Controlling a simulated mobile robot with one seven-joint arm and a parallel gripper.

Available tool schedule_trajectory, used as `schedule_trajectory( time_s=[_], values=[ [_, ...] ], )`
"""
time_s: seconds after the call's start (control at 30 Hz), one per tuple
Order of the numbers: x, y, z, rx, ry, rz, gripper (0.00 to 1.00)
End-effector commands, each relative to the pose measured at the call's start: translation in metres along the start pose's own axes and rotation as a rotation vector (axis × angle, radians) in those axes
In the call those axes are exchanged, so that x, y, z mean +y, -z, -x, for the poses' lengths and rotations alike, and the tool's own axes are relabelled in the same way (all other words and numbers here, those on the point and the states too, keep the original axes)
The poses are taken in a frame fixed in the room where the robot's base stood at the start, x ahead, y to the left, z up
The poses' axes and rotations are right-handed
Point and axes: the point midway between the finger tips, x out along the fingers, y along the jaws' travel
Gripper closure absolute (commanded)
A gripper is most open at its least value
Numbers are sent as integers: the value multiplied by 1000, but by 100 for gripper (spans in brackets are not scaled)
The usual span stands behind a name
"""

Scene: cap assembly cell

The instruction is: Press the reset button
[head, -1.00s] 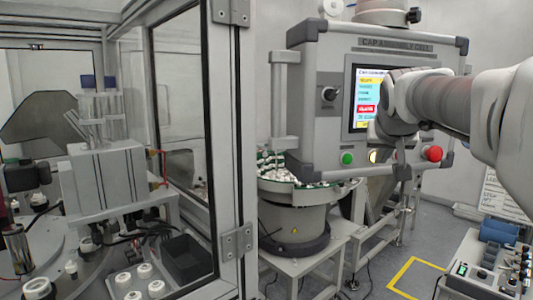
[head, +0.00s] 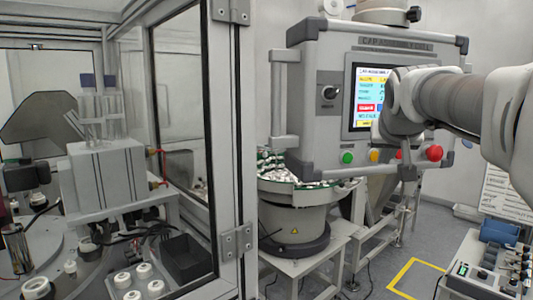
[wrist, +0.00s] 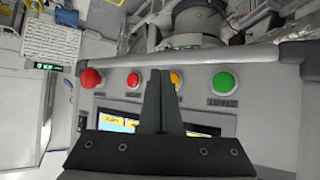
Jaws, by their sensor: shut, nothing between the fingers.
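The control panel (head: 310,135) carries a row of buttons under its screen (head: 368,98): green (head: 347,157), yellow (head: 374,156), a small orange-red one (head: 398,154) and a large red mushroom button (head: 434,153). The wrist view shows the row in reverse: red (wrist: 90,78), small red (wrist: 133,80), yellow (wrist: 176,79) and green (wrist: 223,82). The labels are too small to read, so I cannot tell which is reset. My gripper (wrist: 160,73) is shut and empty. In the wrist view its tips lie between small red and yellow; contact cannot be told.
A bowl feeder (head: 293,210) with white caps stands below the panel. A framed glass enclosure (head: 230,130) fills the left side. A bench with a control box (head: 480,275) is at lower right. A yellow floor marking (head: 415,275) lies on open floor.

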Motion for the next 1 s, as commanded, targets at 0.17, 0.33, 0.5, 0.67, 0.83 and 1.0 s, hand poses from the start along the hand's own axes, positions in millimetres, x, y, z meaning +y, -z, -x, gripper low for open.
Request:
schedule_trajectory(
  time_s=[0.17, 0.33, 0.5, 0.67, 0.83, 1.0],
  values=[
    [8, -9, 11, 1, 0, -2, 100],
    [17, -18, 23, 2, 0, -1, 100],
    [25, -26, 34, 2, -1, -1, 100],
    [29, -30, 40, 1, 0, -1, 100],
    [30, -30, 41, 0, 0, -1, 100],
    [30, -30, 41, 0, 0, -1, 100]
  ],
)
